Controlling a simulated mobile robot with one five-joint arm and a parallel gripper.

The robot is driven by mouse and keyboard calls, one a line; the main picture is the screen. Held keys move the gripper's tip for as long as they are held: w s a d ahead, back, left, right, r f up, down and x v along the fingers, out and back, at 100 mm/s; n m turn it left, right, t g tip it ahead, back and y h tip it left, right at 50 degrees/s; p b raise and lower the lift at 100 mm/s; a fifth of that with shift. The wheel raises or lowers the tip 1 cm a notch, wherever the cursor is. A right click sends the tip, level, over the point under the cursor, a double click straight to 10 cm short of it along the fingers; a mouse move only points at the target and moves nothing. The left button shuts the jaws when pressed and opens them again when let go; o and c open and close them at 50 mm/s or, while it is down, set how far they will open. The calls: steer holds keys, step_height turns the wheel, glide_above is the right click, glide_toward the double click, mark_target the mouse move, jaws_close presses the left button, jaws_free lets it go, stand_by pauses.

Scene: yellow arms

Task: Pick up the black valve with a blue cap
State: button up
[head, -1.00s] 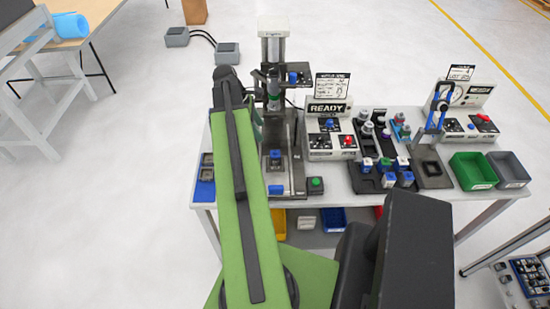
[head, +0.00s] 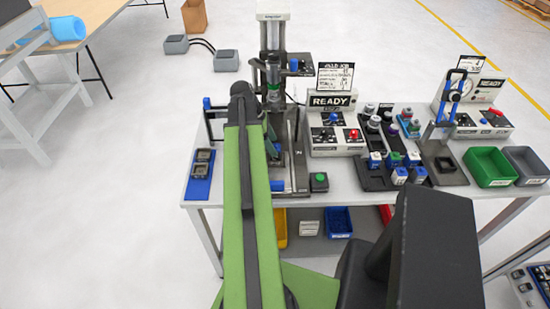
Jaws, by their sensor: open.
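A small dark part with a blue cap (head: 277,148) stands on the base of the press, just right of my arm, and is partly covered. One piece there has a green cap (head: 394,159). My green arm reaches forward over the table's left part. My gripper (head: 271,147) is only partly seen beside the arm's far end, close to the capped part on the press. It is open, and its fingertips are mostly hidden.
The press column (head: 272,40) rises behind my arm. A READY control box (head: 333,115) stands to its right. Green (head: 488,167) and grey bins (head: 528,165) sit at the right end. A blue pad (head: 199,188) with dark fixtures lies left of my arm.

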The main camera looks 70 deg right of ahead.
steer(key=b+x, duration=0.2)
steer(key=x, duration=0.1)
steer(key=shift+w+d+f, duration=0.1)
steer(key=shift+f, duration=0.2)
steer(key=shift+r, duration=0.15)
jaws_close()
